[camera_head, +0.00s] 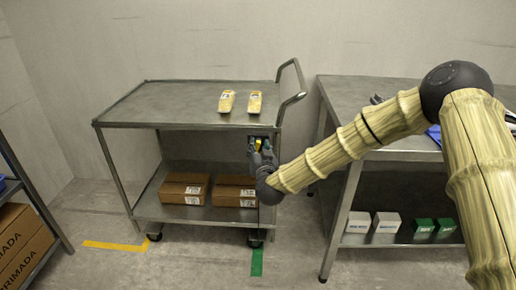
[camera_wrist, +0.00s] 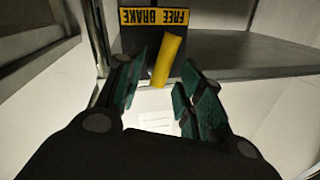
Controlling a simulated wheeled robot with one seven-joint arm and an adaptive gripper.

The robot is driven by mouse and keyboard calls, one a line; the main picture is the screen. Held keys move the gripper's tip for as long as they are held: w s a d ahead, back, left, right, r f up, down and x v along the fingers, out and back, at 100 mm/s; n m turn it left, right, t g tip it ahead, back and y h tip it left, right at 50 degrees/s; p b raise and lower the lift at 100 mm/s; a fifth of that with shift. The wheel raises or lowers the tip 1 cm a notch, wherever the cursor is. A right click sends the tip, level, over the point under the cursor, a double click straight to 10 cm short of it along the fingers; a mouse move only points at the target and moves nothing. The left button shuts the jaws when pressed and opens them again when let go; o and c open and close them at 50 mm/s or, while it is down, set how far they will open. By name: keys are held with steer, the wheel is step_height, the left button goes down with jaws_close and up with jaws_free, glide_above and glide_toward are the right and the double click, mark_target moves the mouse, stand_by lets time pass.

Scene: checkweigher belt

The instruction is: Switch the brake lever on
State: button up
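In the head view the lever (camera_head: 258,145) shows small at the right end of the grey cart (camera_head: 180,124). My gripper (camera_wrist: 157,90) is open, with its green-padded fingers on either side of the lever's lower part. I cannot tell whether either finger touches it. In the head view my gripper (camera_head: 261,157) is at the cart's right end, partly hiding the plate.
Two yellowish packs (camera_head: 226,102) lie on the cart's top, and two cardboard boxes (camera_head: 184,188) stand on its lower shelf. A grey table (camera_head: 345,95) stands close on the right. Floor tape, yellow (camera_head: 115,245) and green (camera_head: 257,262), lies by the cart's wheels.

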steer(key=shift+w+a, duration=0.1)
steer(key=shift+w, duration=0.35)
jaws_close()
